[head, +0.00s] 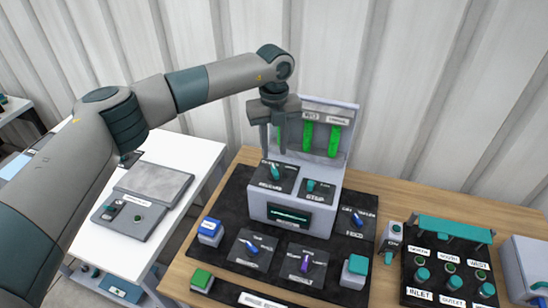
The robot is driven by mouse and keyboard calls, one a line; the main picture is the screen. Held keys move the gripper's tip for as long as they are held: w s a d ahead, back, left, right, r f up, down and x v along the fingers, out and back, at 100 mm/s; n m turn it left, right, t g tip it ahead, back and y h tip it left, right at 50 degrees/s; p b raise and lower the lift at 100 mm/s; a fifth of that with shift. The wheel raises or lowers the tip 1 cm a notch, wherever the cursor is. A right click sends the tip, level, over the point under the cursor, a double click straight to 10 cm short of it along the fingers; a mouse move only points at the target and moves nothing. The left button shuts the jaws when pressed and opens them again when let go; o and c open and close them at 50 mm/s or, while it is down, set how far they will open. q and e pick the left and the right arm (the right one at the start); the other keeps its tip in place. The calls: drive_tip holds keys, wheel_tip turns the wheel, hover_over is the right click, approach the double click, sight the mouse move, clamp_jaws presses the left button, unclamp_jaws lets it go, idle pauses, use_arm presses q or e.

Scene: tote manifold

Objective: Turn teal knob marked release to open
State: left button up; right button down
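A grey console (258,205) stands on a black mat. On its sloped face are two black plates, each with a teal knob: a left teal knob (275,172) and a right teal knob (311,185). My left gripper (274,150) points down just above the left teal knob. Its fingers are apart with nothing seen between them, and I cannot tell if they touch the knob. My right gripper is not in view.
Green gauges (320,138) stand on the console's back panel, close behind my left gripper. Blue-handled (250,245) and purple-handled (305,262) knobs lie in front. A teal-topped rack (455,229) stands at right. A white table (190,150) with a grey panel is at left.

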sight(274, 168)
use_arm(q)
wheel_tip(274, 168, down, 5)
drive_tip(key=shift+f+p, duration=0.1)
drive_tip(key=shift+p, duration=0.95)
drive_tip(key=shift+f, duration=0.7)
clamp_jaws()
